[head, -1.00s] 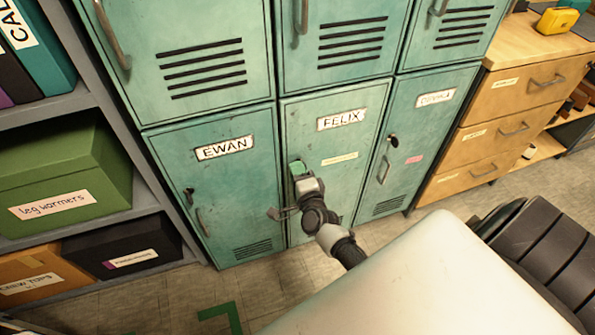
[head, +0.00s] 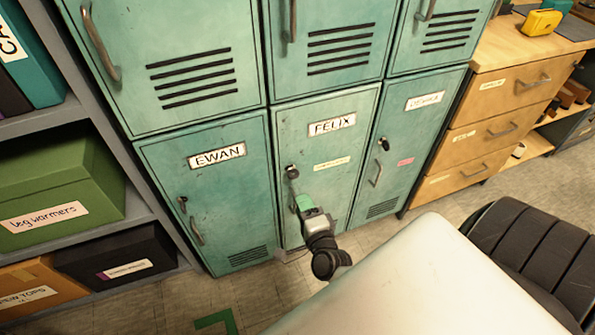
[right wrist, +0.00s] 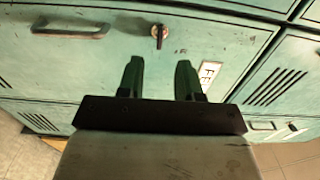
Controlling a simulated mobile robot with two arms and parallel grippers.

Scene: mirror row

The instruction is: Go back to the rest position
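My right gripper (head: 303,199) is in front of the lower green locker door labelled FELIX (head: 350,155), just below its round lock (head: 292,171). In the right wrist view, its two dark green fingers stand apart with nothing between them (right wrist: 160,68). The view there shows a green door with a lock (right wrist: 159,33) ahead of the fingers and a bar handle (right wrist: 70,29) to the left. The FELIX door looks shut. Its handle is mostly hidden behind the gripper. My left gripper is not in view.
The EWAN locker (head: 215,195) is left of FELIX, and another lower locker (head: 405,140) is right. A shelf with a green box (head: 55,185) stands at the left. A wooden drawer unit (head: 500,115) stands at the right. Some floor shows in front.

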